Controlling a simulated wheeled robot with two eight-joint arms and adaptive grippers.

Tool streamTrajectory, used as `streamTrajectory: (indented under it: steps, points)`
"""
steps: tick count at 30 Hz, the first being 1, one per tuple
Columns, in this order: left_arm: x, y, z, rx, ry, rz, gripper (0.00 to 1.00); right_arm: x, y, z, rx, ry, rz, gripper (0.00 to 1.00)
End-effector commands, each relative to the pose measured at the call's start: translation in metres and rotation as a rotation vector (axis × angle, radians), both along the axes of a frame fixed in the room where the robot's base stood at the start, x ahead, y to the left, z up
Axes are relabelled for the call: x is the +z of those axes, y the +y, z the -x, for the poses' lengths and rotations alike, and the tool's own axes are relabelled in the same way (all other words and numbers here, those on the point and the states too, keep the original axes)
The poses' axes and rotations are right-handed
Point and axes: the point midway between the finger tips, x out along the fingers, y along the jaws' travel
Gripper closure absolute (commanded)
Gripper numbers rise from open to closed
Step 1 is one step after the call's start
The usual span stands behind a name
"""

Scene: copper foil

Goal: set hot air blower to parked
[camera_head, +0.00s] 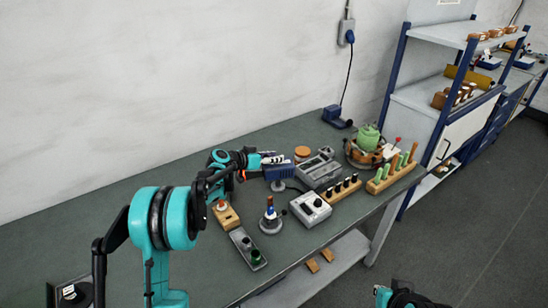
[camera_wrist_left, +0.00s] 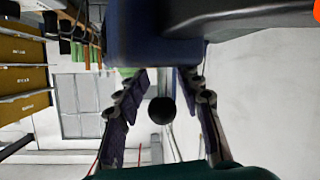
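The blue body that I take for the hot air blower (camera_head: 279,172) stands near the back of the bench, with a dark cable at its base. My left gripper (camera_head: 268,158) is right against it, coming from the left. A black round end on a pale rod (camera_wrist_left: 162,110) shows in that gap, touching neither finger. Part of my right arm (camera_head: 405,297) shows at the bottom edge; its fingers are not clear.
Wooden racks (camera_head: 392,178) and a green-topped pot (camera_head: 367,147) stand to the right. The bench's left part (camera_head: 90,235) has free room.

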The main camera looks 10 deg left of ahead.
Motion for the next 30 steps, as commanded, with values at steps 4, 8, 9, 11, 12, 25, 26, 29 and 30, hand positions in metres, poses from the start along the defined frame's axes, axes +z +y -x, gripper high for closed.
streamTrajectory:
  steps: [4, 8, 9, 11, 12, 25, 26, 29, 30]
  points:
    - [0.0, 0.001, 0.0, 0.002, 0.0, -0.001, 0.63, 0.0, 0.0, 0.0, 0.0, 0.0, 0.0, 1.0]
    - [0.0, 0.001, 0.0, 0.003, -0.001, -0.001, 0.63, 0.0, 0.0, 0.0, 0.0, 0.0, 0.0, 1.0]
    - [0.001, 0.002, 0.0, 0.003, 0.0, 0.0, 0.63, 0.0, 0.0, 0.0, 0.0, 0.0, 0.0, 1.0]
    - [0.002, 0.004, 0.002, 0.004, -0.001, 0.0, 0.63, 0.0, 0.0, 0.0, 0.0, 0.0, 0.0, 1.0]
    - [0.004, 0.007, 0.005, 0.004, -0.001, 0.0, 0.63, 0.0, 0.0, 0.0, 0.0, 0.0, 0.0, 1.0]
    - [0.035, 0.057, 0.067, 0.005, 0.0, 0.0, 0.63, 0.0, 0.0, 0.0, 0.0, 0.0, 0.0, 1.0]
    - [0.037, 0.059, 0.07, 0.004, -0.001, 0.0, 0.63, 0.0, 0.0, 0.0, 0.0, 0.0, 0.0, 1.0]
    - [0.041, 0.067, 0.079, 0.004, 0.0, -0.001, 0.63, 0.0, 0.0, 0.0, 0.0, 0.0, 0.0, 1.0]
    - [0.043, 0.068, 0.082, 0.003, 0.0, -0.001, 0.63, 0.0, 0.0, 0.0, 0.0, 0.0, 0.0, 1.0]
